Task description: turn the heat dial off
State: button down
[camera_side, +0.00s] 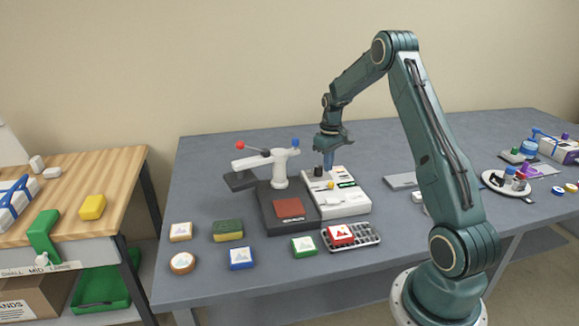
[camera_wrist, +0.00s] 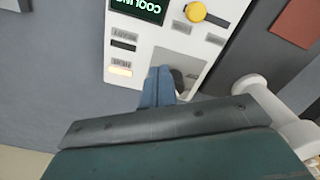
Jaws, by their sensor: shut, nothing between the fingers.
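The white control box (camera_side: 349,207) stands on the grey table in the side view; its panel also fills the top of the wrist view (camera_wrist: 150,45). A dark round knob (camera_wrist: 178,78), which looks like the heat dial, sits near the panel's end and is partly hidden by my fingers. It shows in the side view too (camera_side: 319,171). My gripper (camera_wrist: 158,72) has its blue fingers shut and empty, pointing down right beside the dark knob. I cannot tell whether they touch it. In the side view my gripper (camera_side: 328,167) is over the box's far end. The knob's setting is not readable.
A yellow knob (camera_wrist: 196,11) with a dark bar and a green display reading "COOLING" (camera_wrist: 140,8) are on the panel. A small light (camera_wrist: 120,71) glows. A white press with a lever (camera_side: 280,168) stands close left of the box. Several small blocks lie in front.

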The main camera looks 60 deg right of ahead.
jog(key=shift+r, duration=2.95)
jog(key=shift+w+a+r, duration=0.25)
jog(key=shift+a, duration=0.35)
jog(key=shift+w+a+r, duration=0.2)
jog(key=shift+w+a, duration=0.05)
jog(key=shift+a, duration=0.35)
jog(key=shift+f, duration=3.5)
